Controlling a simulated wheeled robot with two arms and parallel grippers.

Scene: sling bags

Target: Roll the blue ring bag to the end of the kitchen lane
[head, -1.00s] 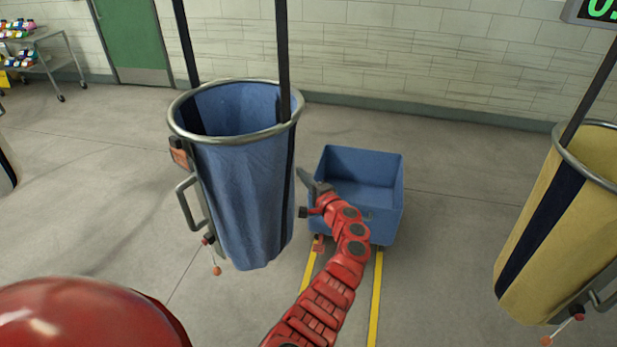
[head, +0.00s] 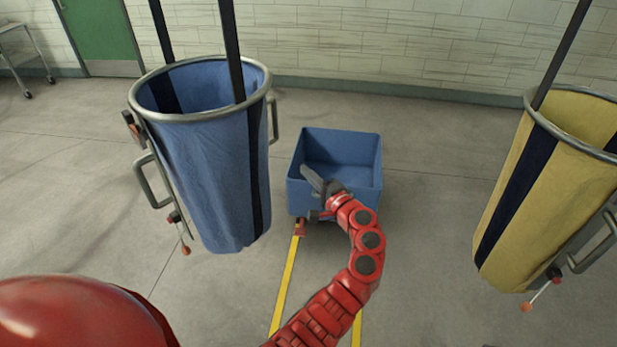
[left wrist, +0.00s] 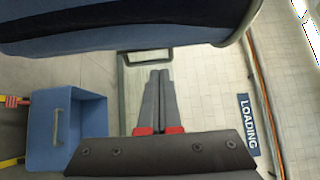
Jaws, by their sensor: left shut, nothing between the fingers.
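The blue ring bag (head: 205,160) hangs on dark straps at the left of the head view, under a round metal rim. It has a handle on its left side and another handle (head: 273,120) on its right. My left gripper (head: 310,175) is shut and empty, right of the bag and apart from it, in front of the blue cart in the picture. In the left wrist view the closed fingers (left wrist: 160,75) point at a grey handle (left wrist: 148,55) below the dark blue bag (left wrist: 120,25). Whether they touch it, I cannot tell. My right gripper is not in view.
A blue open cart (head: 365,185) stands on the floor beyond my left gripper, between two yellow floor lines. A yellow ring bag (head: 530,190) hangs at the right. A LOADING sign (left wrist: 248,125) shows in the left wrist view. The floor around the cart is clear.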

